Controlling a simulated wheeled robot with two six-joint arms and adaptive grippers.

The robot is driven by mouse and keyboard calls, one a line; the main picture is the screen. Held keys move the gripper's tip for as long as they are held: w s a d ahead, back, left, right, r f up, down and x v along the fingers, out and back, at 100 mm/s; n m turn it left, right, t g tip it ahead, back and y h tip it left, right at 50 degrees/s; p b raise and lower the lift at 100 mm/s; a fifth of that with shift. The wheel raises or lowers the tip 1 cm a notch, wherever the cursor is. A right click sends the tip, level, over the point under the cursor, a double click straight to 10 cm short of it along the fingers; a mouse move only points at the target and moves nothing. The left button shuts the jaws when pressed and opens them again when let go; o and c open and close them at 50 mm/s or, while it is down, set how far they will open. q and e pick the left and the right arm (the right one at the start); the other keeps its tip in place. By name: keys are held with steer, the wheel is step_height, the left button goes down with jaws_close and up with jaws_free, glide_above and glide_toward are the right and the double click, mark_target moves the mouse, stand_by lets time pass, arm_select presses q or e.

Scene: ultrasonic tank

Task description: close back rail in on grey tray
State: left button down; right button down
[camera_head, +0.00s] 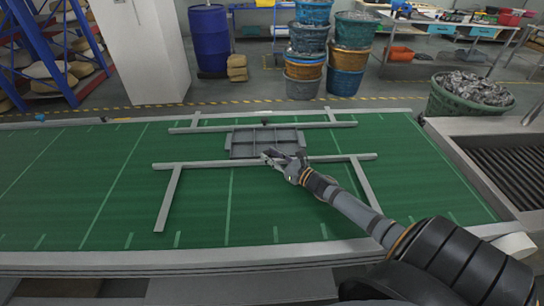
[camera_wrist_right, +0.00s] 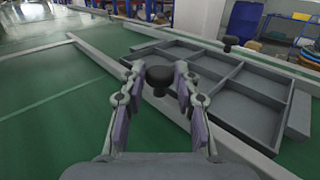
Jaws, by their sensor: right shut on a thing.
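The grey tray (camera_head: 240,144) lies flat on the green belt between two grey rails, with open compartments; it also shows in the wrist view (camera_wrist_right: 255,112). The far rail (camera_head: 200,129) runs along its far side and carries a black knob (camera_head: 265,121). The near rail (camera_head: 205,164) runs along its near side; whether either rail touches the tray I cannot tell. My right gripper (camera_head: 273,156) is at the near rail, its fingers shut on that rail's black knob (camera_wrist_right: 158,77). My left gripper is not in view.
The green belt (camera_head: 100,185) is clear to the left and right. Side bars (camera_head: 168,200) reach from the near rail toward me. Stacked baskets (camera_head: 306,50), a blue barrel (camera_head: 209,40) and a basket of scrap (camera_head: 470,95) stand beyond the belt.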

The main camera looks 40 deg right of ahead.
mark_target(287, 164)
steer(key=shift+w+d+r, duration=0.1)
steer(key=shift+w, duration=0.1)
steer(key=shift+w+d, duration=0.1)
steer(key=c, duration=1)
jaws_free()
steer(key=v, duration=0.7)
steer(key=shift+s, duration=0.3)
